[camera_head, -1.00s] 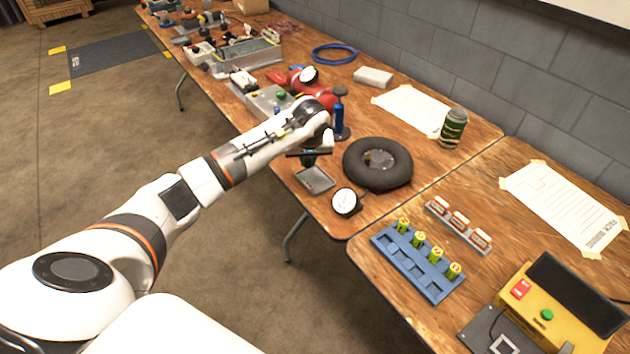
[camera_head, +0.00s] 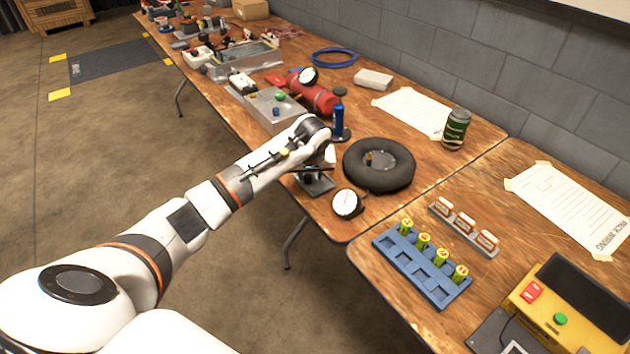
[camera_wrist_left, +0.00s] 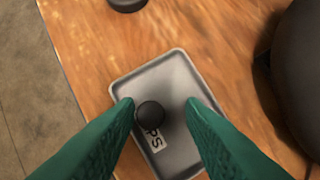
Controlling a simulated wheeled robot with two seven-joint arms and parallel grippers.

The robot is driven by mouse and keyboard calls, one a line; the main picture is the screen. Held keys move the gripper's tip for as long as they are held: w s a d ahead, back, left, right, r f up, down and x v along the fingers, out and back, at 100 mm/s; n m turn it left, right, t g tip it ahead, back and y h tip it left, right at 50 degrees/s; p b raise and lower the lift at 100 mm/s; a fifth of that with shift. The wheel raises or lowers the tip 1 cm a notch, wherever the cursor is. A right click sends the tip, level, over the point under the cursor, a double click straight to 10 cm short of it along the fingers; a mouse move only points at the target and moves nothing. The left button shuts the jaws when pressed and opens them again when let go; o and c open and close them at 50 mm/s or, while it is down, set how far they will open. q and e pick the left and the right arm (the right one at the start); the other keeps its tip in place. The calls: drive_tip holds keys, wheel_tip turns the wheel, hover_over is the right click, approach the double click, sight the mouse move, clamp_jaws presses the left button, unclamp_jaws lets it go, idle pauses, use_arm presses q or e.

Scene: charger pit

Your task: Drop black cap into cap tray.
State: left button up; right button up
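The grey cap tray (camera_head: 322,187) lies on the wooden table near its front edge, partly covered by my left gripper in the head view. In the left wrist view its rim (camera_wrist_left: 122,86) and part of its printed label show. The black cap (camera_wrist_left: 150,114) appears over the tray floor, covering part of the label. My left gripper (camera_wrist_left: 160,103) has its green fingers apart, one each side of the cap, with a clear gap on the right side. Whether the cap rests on the tray floor is hard to tell. My right gripper is not in view.
A black tyre (camera_head: 390,178) lies right of the tray, with a round gauge (camera_head: 347,203) in front. A blue pump-like cylinder (camera_head: 339,119) stands behind. Another dark round object (camera_wrist_left: 127,2) shows at the wrist view's top. The table edge is close on the left.

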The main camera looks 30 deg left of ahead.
use_arm(q)
drive_tip(key=shift+s+a+f, duration=0.1)
drive_tip(key=shift+s+a, duration=0.1)
drive_tip(key=shift+a, duration=0.15)
drive_tip(key=shift+r, duration=0.25)
drive_tip(key=v, duration=1.1)
drive_tip(key=shift+d+r, duration=0.35)
